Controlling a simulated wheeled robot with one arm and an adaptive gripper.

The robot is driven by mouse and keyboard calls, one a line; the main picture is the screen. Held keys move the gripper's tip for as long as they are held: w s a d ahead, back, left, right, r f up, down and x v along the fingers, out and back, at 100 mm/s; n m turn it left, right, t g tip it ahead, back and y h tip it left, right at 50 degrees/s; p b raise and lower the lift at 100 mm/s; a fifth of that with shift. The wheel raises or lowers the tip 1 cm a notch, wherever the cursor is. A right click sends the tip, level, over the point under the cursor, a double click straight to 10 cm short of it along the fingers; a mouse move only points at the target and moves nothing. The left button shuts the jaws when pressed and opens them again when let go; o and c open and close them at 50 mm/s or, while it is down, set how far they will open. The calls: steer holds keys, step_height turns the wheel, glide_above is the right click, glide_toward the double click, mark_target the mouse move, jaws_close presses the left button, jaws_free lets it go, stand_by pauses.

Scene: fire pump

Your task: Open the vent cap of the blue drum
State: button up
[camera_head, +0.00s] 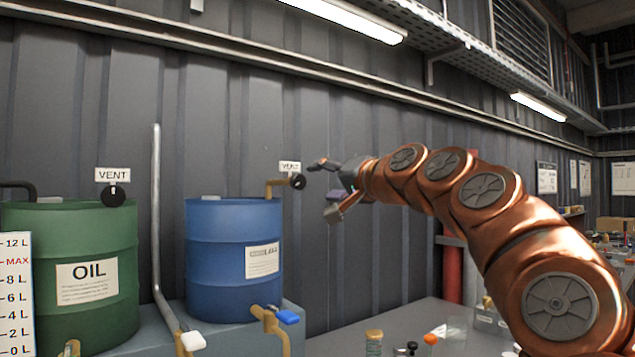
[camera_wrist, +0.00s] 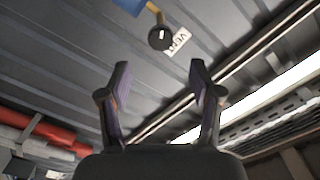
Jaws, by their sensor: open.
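The blue drum (camera_head: 232,262) stands on a grey ledge left of centre in the head view. A brass vent pipe (camera_head: 275,186) rises from its top and ends in a dark round vent cap (camera_head: 298,182), beside a white VENT label (camera_head: 290,167). My gripper (camera_head: 328,189) is open and empty just right of the cap, apart from it. In the wrist view the dark cap (camera_wrist: 160,38) shows beyond the open fingers (camera_wrist: 160,85), above the gap between them, with a corner of the blue drum (camera_wrist: 128,5) at the top edge.
A green OIL drum (camera_head: 85,275) with its own black vent cap (camera_head: 113,196) stands at left. A grey vertical pipe (camera_head: 157,215) rises between the drums. A tap with a blue handle (camera_head: 288,317) is at the blue drum's front. Small items lie on the bench (camera_head: 335,345).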

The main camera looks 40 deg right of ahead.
steer(key=shift+s, duration=0.75)
steer(key=w+a+f+n+g+y+p, duration=0.2)
steer(key=a+f, duration=0.3)
steer(key=a, duration=0.3)
steer(key=w+a+f+n+g+y+p, duration=0.1)
steer(key=a+f+n+g+y, duration=0.15)
steer(key=a+f, duration=0.45)
steer(key=s+a+f+n+g+p, duration=0.3)
steer(key=s+a+f+g, duration=0.15)
steer(key=a+f, duration=0.7)
steer(key=s+f+n+g+h+p, duration=0.1)
steer(key=s+f+g, duration=0.4)
steer(key=s+f, duration=0.5)
steer(key=s+a+f+n+g+h+p, duration=0.1)
steer(key=s+f+g+p, duration=0.3)
steer(key=s+f, duration=0.6)
steer(key=s+n+g+h, duration=0.1)
steer(key=s, duration=0.5)
steer(key=shift+s+a+g, duration=0.15)
steer(key=shift+s+g, duration=0.05)
steer(key=shift+g, duration=0.2)
steer(key=shift+h, duration=0.25)
